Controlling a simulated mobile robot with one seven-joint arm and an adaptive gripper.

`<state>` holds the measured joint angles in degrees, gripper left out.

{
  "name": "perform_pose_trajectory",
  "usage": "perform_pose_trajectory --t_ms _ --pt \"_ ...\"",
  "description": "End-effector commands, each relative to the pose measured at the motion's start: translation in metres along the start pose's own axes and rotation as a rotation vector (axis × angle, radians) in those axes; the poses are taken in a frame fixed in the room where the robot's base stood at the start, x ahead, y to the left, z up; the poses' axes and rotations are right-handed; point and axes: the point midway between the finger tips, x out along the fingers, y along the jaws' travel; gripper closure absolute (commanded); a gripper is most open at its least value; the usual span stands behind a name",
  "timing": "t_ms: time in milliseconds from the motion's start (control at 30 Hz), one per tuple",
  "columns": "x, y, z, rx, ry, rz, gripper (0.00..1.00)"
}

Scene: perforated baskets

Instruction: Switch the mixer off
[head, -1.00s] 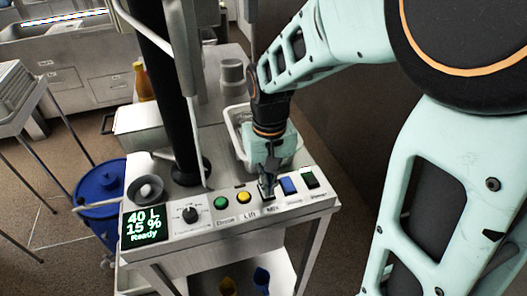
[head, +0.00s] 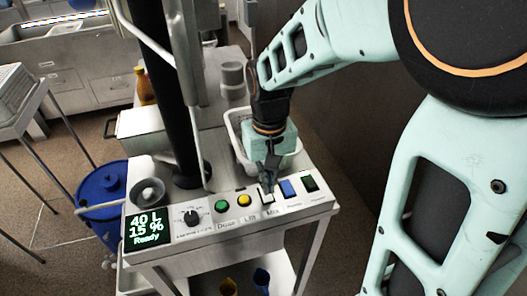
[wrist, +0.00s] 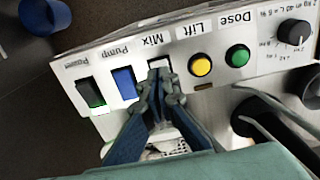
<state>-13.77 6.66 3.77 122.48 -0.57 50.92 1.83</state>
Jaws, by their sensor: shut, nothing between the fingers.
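The mixer's switch (head: 267,197), labelled Mix, is a rocker with a light face on the sloped control panel (head: 180,234). It sits between the yellow Lift button and the blue Pump switch. In the wrist view the Mix switch (wrist: 160,63) shows just beyond my fingertips, partly covered by them. My gripper (head: 269,180) is shut and empty, pointing down at the switch's rear edge. In the wrist view my gripper (wrist: 158,76) overlaps the near edge of the switch; I cannot tell whether it touches. The display (head: 147,227) reads 40 L, 15 %, Ready.
A white basket (head: 236,128) stands behind. A blue drum (head: 103,188) is at left.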

Motion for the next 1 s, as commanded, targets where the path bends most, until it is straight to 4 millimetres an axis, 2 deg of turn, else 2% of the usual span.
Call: perform_pose_trajectory --t_ms 33,500,1000 --pt "-0.008 0.000 0.000 0.000 0.001 0.000 1.00" --pt "-0.043 0.000 0.000 0.000 0.001 0.000 1.00" --pt "-0.042 0.001 -0.001 0.001 0.002 0.000 1.00"
